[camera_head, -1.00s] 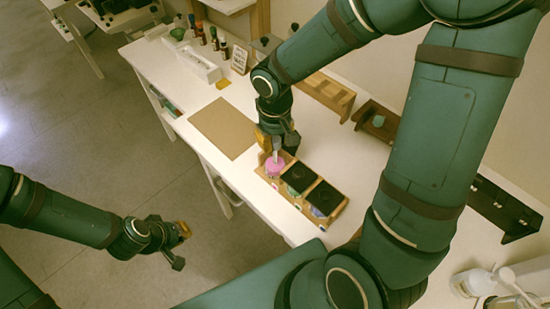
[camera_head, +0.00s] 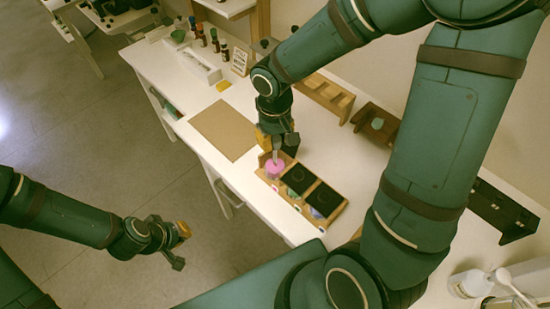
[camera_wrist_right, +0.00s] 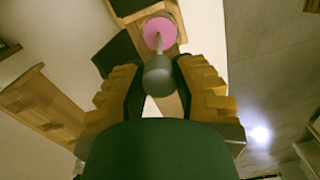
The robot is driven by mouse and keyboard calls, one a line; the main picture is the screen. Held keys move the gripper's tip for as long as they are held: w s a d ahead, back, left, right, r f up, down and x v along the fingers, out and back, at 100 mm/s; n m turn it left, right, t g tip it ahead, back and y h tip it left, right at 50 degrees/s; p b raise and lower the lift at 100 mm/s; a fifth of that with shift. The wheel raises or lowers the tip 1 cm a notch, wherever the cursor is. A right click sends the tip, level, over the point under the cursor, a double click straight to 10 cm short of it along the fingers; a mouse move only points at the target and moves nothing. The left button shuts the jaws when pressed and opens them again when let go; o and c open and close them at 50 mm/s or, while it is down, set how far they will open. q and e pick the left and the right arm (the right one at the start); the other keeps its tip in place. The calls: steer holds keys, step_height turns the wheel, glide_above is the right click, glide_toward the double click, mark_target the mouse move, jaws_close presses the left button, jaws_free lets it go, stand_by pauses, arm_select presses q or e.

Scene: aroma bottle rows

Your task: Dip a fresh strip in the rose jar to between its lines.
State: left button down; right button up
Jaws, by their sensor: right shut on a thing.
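The rose jar (camera_head: 275,169) shows as a round pink top at the left end of a wooden rack; it also shows in the right wrist view (camera_wrist_right: 160,30). My right gripper (camera_head: 277,147) is right above it. In the right wrist view its fingers close around a grey rounded grip (camera_wrist_right: 158,75) with a thin pale strip (camera_wrist_right: 160,45) reaching to the pink. I cannot tell how deep the tip is, and I cannot make out its lines. My left gripper (camera_head: 178,246) is open and empty, away from the table over the floor.
A brown mat (camera_head: 224,129) lies to the left. A white tray (camera_head: 205,70), small bottles (camera_head: 214,40) and a sign (camera_head: 240,62) stand farther back. Wooden stands (camera_head: 328,95) line the wall side.

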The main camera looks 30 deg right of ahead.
steer(key=shift+r+p, duration=1.55)
steer(key=shift+r, duration=0.8)
